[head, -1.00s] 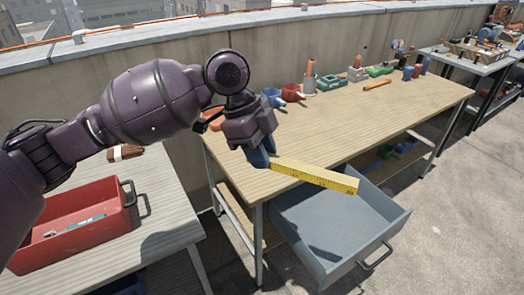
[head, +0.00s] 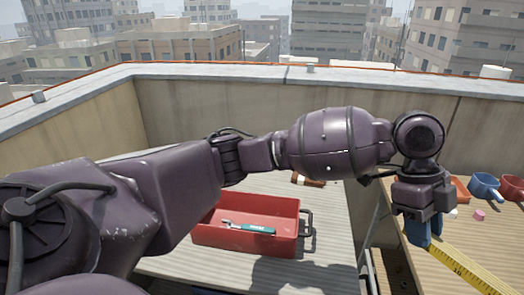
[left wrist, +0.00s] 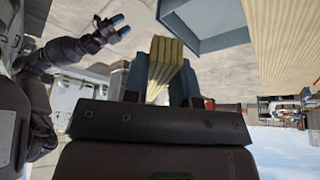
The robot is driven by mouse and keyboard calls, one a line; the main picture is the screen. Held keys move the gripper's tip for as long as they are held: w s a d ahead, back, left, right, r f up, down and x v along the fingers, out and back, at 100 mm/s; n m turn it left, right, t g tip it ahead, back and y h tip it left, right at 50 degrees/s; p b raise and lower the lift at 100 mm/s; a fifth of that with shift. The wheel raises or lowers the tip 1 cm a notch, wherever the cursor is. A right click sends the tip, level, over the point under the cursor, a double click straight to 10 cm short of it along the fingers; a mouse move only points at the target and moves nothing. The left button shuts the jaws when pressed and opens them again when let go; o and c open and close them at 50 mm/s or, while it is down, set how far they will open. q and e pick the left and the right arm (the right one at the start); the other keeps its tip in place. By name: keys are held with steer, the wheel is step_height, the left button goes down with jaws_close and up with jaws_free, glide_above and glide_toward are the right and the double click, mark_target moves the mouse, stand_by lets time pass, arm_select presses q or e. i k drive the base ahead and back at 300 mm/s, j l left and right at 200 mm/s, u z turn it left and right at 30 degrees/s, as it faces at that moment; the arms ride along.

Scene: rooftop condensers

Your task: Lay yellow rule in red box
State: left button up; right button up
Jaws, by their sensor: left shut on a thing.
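The yellow rule (head: 465,266) is held by my left gripper (head: 420,236), whose blue fingers are shut on it at one end. It slants down to the right over the wooden bench and leaves the picture. In the left wrist view the rule (left wrist: 164,62) sits between the two fingers. The red box (head: 245,240) is open-topped and stands on the grey slatted table, well left of my left gripper. A teal-handled tool (head: 250,228) lies in it. My right gripper (left wrist: 121,25) shows in the left wrist view, empty, its fingertips apart.
The grey slatted table (head: 330,225) has bare room around the box. A brown-handled thing (head: 308,180) lies behind it. A blue cup (head: 484,186) and a red cup (head: 511,188) stand on the wooden bench. A grey drawer (left wrist: 210,25) shows in the left wrist view.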

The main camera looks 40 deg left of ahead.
mark_target(247, 221)
steer(key=j+u, duration=0.15)
steer(key=j, duration=0.4)
steer(key=i+j+u, duration=0.2)
steer(key=j, duration=0.35)
steer(key=j+u, duration=0.15)
steer(key=j, duration=0.35)
